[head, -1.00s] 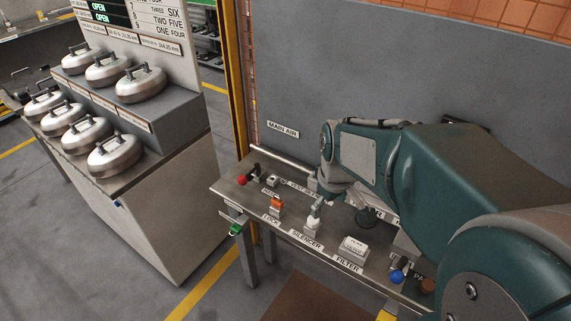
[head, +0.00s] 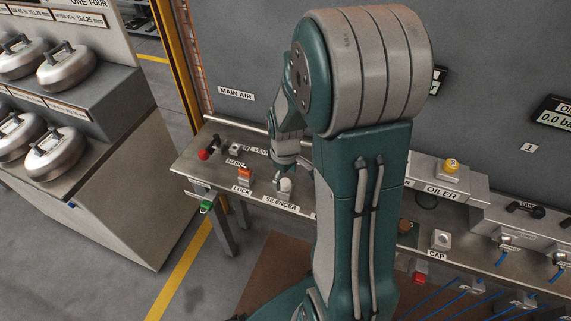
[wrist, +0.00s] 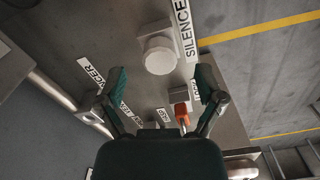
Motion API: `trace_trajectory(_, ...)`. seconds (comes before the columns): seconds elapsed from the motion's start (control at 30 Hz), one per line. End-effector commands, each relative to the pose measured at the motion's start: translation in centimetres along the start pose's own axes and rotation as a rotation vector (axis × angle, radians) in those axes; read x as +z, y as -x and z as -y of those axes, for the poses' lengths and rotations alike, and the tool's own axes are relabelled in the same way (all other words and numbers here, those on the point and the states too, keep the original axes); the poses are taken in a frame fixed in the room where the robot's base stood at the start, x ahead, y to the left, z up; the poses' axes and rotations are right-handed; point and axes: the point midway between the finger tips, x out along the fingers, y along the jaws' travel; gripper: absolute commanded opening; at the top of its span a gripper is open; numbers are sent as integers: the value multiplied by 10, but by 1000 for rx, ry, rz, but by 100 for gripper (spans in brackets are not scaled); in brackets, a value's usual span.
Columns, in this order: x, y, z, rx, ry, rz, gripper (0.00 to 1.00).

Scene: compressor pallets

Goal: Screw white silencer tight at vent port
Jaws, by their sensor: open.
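The white silencer (head: 285,185) stands on the metal bench behind its SILENCER label. In the wrist view, the round white silencer (wrist: 159,55) sits just beyond my fingertips, roughly centred between them. My gripper (wrist: 161,73) is open and empty, with its two green fingers spread apart. In the head view, my gripper (head: 284,165) hangs low over the bench at the silencer, partly hidden by my arm. A label ending in HERE (head: 257,151) lies further back on the bench. I cannot make out the vent port clearly.
The orange lock (head: 245,174) stands left of the silencer and shows between my fingers in the wrist view (wrist: 181,112). A red knob (head: 203,154) is further left. The wall with the MAIN AIR label (head: 236,93) rises behind. A yellow-topped oiler (head: 451,166) is at right.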

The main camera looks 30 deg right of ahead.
Motion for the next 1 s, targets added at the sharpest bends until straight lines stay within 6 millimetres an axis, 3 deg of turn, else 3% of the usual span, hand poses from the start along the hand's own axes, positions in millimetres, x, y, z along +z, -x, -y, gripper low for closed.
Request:
trace_trajectory(0.2, 0, -21, 0, -1, 0, 1, 87)
trace_trajectory(0.5, 0, -23, 0, 0, -1, -1, 87)
trace_trajectory(0.57, 0, -23, 0, 0, -1, 0, 65)
trace_trajectory(0.7, 0, -23, 0, 0, -1, 0, 2)
trace_trajectory(1.0, 0, -23, 0, 0, 72, 0, 0)
